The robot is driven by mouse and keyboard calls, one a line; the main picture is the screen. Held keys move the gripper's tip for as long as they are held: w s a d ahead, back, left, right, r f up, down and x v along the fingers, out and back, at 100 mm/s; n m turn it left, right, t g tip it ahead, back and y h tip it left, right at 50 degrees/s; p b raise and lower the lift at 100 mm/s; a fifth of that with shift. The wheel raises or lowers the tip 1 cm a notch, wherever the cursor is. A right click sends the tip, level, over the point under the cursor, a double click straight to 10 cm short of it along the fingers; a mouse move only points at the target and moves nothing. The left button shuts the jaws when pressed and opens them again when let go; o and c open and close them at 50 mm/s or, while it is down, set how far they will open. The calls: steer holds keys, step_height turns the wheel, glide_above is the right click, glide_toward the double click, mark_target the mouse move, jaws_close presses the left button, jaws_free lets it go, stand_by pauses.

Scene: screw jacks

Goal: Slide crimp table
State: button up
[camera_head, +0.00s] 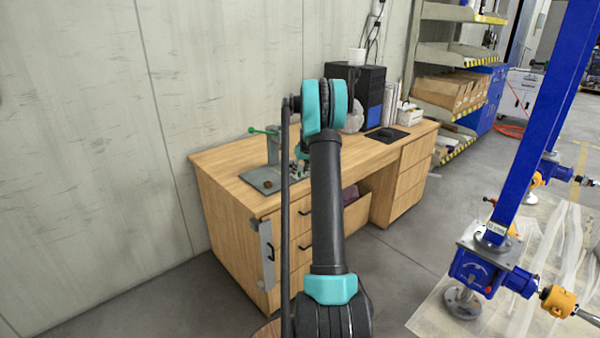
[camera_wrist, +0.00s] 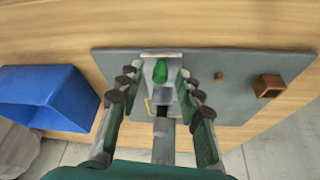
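The crimp press shows in the head view as a grey upright with a green handle (camera_head: 262,131) on a grey base plate (camera_head: 257,182), at the left end of the wooden desk. In the wrist view the base plate (camera_wrist: 240,98) fills the upper middle. A light grey piece with a green knob (camera_wrist: 160,71) stands on it, and a narrow grey part runs down from it. My gripper (camera_wrist: 160,82) has its fingers spread on either side of this piece. I cannot tell whether either finger touches it. In the head view my arm hides most of the gripper.
A blue bin (camera_wrist: 45,98) stands left of the plate in the wrist view. A brown square block (camera_wrist: 269,86) and a smaller one (camera_wrist: 219,76) sit on the plate. A black computer (camera_head: 368,95) stands farther along the desk (camera_head: 222,158). A drawer (camera_head: 357,214) is open.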

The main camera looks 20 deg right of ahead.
steer(key=shift+w+f, duration=0.1)
steer(key=shift+f, duration=0.15)
jaws_close()
stand_by(0.3)
